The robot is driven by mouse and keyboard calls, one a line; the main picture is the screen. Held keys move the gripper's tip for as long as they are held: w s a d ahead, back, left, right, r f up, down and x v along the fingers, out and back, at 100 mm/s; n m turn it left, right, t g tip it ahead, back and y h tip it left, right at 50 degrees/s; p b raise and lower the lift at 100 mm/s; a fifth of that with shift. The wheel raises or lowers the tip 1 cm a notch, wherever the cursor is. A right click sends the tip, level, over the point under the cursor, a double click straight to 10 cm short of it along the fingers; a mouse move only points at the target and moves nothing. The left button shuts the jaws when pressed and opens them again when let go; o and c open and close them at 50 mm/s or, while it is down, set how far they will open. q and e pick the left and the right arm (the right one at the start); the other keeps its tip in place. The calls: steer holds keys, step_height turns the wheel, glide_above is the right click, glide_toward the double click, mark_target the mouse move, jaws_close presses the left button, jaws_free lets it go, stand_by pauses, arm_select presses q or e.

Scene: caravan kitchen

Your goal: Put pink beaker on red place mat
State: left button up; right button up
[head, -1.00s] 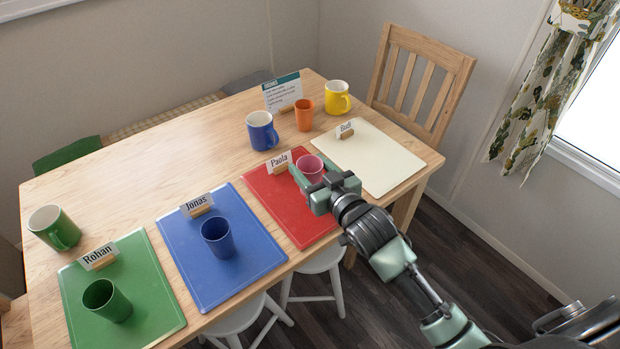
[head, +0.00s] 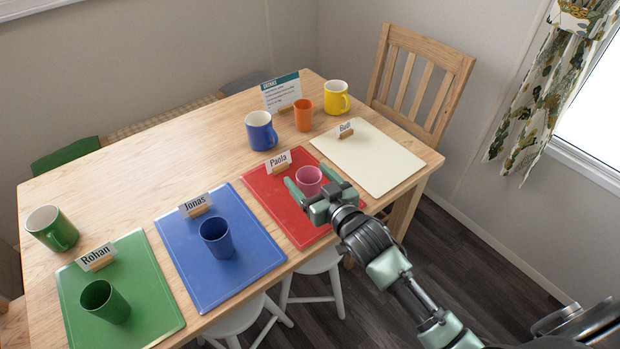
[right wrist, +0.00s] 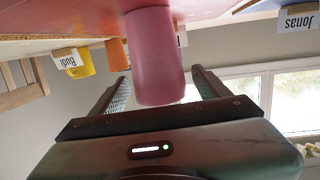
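The pink beaker (head: 309,181) stands upright on the red place mat (head: 283,210), by the name card "Paola" (head: 278,162). My right gripper (head: 311,184) is open around the beaker, one finger on each side. In the right wrist view, which is upside down, the beaker (right wrist: 155,60) is between the spread fingers (right wrist: 157,88), with a gap visible on both sides. The beaker's base meets the red surface there. My left gripper is not in view.
A blue beaker (head: 217,238) stands on the blue mat (head: 215,284), a green beaker (head: 104,301) on the green mat (head: 150,325). A cream mat (head: 385,165) lies to the right. Behind are a blue mug (head: 260,132), orange beaker (head: 303,115) and yellow mug (head: 336,97).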

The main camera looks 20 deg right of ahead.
steer(key=shift+r, duration=0.2)
steer(key=shift+s, duration=0.35)
steer(key=v, duration=1.1)
steer(key=shift+s+d, duration=0.1)
steer(key=shift+s, duration=0.05)
